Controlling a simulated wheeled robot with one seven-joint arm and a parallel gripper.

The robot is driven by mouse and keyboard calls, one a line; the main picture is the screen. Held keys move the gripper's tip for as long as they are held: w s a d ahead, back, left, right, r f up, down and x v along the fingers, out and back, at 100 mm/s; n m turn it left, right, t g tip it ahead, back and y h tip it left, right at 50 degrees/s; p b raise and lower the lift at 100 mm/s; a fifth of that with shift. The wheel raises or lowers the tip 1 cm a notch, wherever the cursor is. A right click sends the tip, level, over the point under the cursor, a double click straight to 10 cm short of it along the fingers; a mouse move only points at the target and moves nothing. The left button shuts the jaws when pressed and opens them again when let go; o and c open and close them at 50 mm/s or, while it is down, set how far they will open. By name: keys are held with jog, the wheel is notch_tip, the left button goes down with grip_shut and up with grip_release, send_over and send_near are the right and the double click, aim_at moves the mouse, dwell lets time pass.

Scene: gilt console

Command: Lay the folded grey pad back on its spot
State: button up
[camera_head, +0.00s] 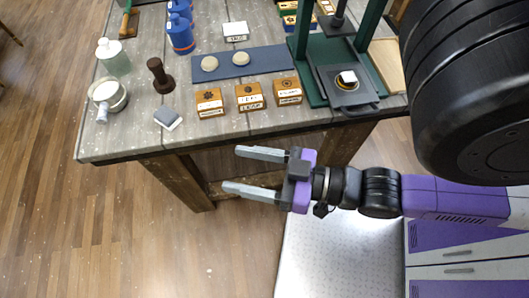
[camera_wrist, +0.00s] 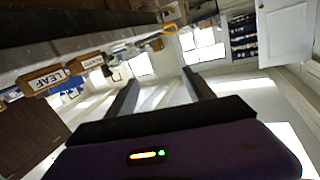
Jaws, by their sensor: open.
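The small grey pad (camera_head: 167,115) lies near the front left of the wooden table (camera_head: 135,135), in the head view. A white card or patch (camera_head: 175,125) shows along its lower right edge; I cannot tell whether the pad rests on it. My gripper (camera_head: 232,168) is open and empty, off the table's front edge, to the right of the pad and nearer the camera. Its two grey fingers point left, well apart from the pad. In the wrist view both fingers of my gripper (camera_wrist: 162,88) show with nothing between them; the pad is not seen there.
A white-topped pot (camera_head: 108,97), a dark wooden stamp (camera_head: 160,76) and a glass bottle (camera_head: 113,57) stand near the pad. Labelled wooden blocks (camera_head: 249,97) line the front edge. Behind them lies a blue mat (camera_head: 242,64) with two round stones. A green press (camera_head: 315,75) stands right.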

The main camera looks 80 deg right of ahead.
jog(key=s+a+f, duration=0.1)
jog(key=s+n+g, duration=0.1)
jog(key=s, duration=0.1)
jog(key=s+a+f+g, duration=0.1)
jog(key=shift+s+a+f+n, duration=0.2)
jog(key=shift+a+f+n, duration=0.1)
jog(key=shift+f, duration=0.05)
dwell(3.7)
